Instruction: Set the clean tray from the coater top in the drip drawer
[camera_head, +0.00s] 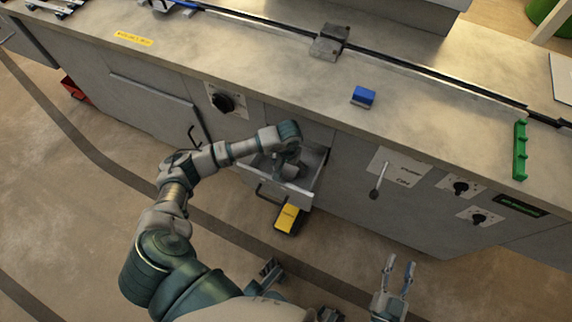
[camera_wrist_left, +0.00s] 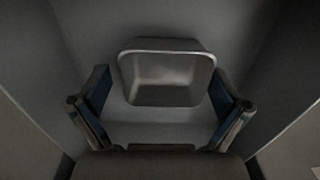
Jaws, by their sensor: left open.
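A small grey tray (camera_wrist_left: 165,78) with an open top sits inside the grey drip drawer (camera_head: 318,178), as the left wrist view shows. The drawer is pulled out of the machine front. My left gripper (camera_head: 289,172) is down in the drawer with its fingers apart. In the left wrist view its fingers stand on either side of the tray, and I cannot tell if they touch it. The head view mostly hides the tray behind the arm. My right gripper (camera_head: 397,273) is open and empty, out in front of the machine at the lower right.
The long counter (camera_head: 250,60) holds a grey block (camera_head: 329,42), a blue block (camera_head: 363,96) and a green rack (camera_head: 520,150). A yellow item (camera_head: 289,219) is on the floor below the drawer. A lever (camera_head: 378,180) and knobs stick out right of the drawer.

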